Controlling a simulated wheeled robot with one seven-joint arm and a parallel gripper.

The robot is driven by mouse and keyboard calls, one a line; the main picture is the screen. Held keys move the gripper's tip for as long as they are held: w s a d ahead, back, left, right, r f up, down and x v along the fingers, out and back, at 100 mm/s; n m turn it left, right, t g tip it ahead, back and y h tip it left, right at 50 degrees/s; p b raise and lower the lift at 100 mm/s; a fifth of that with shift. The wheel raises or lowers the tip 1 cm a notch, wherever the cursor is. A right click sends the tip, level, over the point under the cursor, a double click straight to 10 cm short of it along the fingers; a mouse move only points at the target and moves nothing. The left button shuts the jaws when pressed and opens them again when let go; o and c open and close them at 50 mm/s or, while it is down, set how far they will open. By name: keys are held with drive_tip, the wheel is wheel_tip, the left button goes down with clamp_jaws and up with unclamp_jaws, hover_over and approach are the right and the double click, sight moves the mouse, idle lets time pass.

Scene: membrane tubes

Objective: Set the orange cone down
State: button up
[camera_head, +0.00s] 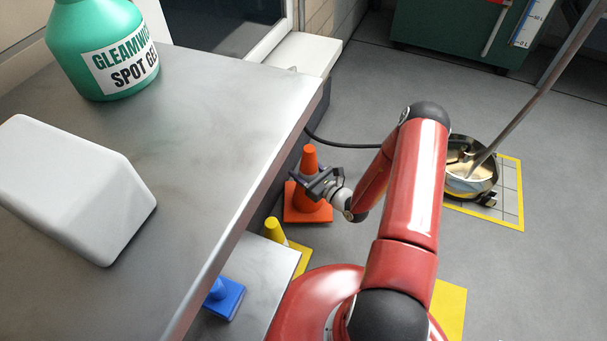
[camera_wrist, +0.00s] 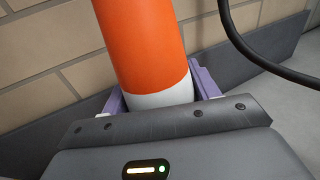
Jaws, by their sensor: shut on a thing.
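The orange cone (camera_head: 309,158) is upright, with its square orange base (camera_head: 308,208) low near the floor beside the bench; I cannot tell whether the base touches the floor. My gripper (camera_head: 322,184) reaches it from the right and is shut on the cone's body. In the wrist view the cone (camera_wrist: 140,45) rises between the purple fingers (camera_wrist: 160,95), which grip around its white band. The cone's base is hidden in the wrist view.
A grey bench (camera_head: 180,150) holds a green bottle (camera_head: 105,50) and a white block (camera_head: 75,185). A black cable (camera_head: 350,144) runs behind the orange cone. A metal pan (camera_head: 468,180) sits on a yellow-edged mat at right.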

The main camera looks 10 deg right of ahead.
drive_tip(key=shift+f, duration=0.85)
drive_tip(key=shift+w+a+f, duration=0.1)
drive_tip(key=shift+w+a, duration=0.05)
drive_tip(key=shift+a, duration=0.05)
drive_tip(key=shift+f+b, duration=0.2)
drive_tip(key=shift+b, duration=0.15)
drive_tip(key=o, duration=1.7)
drive_tip(key=shift+r, duration=0.25)
drive_tip(key=p+v, duration=0.1)
drive_tip(key=v, duration=1.1)
drive_tip(key=shift+f, duration=0.15)
